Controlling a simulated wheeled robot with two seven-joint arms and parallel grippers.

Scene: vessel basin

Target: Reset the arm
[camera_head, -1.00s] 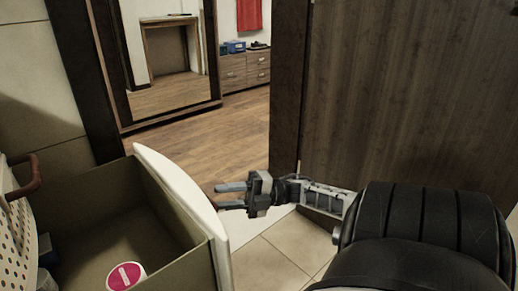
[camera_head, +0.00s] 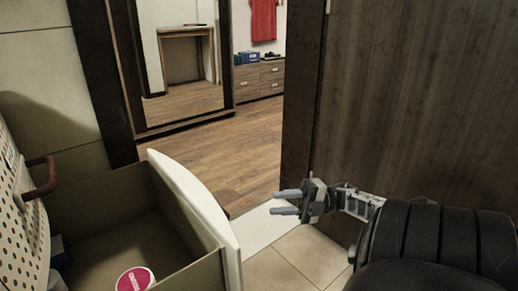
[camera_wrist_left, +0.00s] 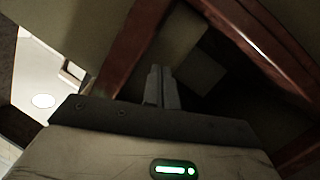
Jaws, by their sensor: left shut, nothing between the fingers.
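My right gripper (camera_head: 288,202) shows in the head view, held in the air to the right of the open drawer's front. Its two grey fingers point left with a clear gap between them and nothing in it. My left gripper (camera_wrist_left: 162,72) shows only in the left wrist view. Its two fingers are together and hold nothing. A dark space with reddish-brown wooden edges (camera_wrist_left: 133,45) lies beyond its fingertips. The left arm is not in the head view.
An open drawer (camera_head: 195,193) with a white front juts out at the lower left, holding a round pink-and-white item (camera_head: 135,280). A perforated white panel (camera_head: 22,190) with a brown handle (camera_head: 42,178) is at the left edge. A dark wooden door (camera_head: 420,100) stands right. Wooden floor (camera_head: 225,150) lies between.

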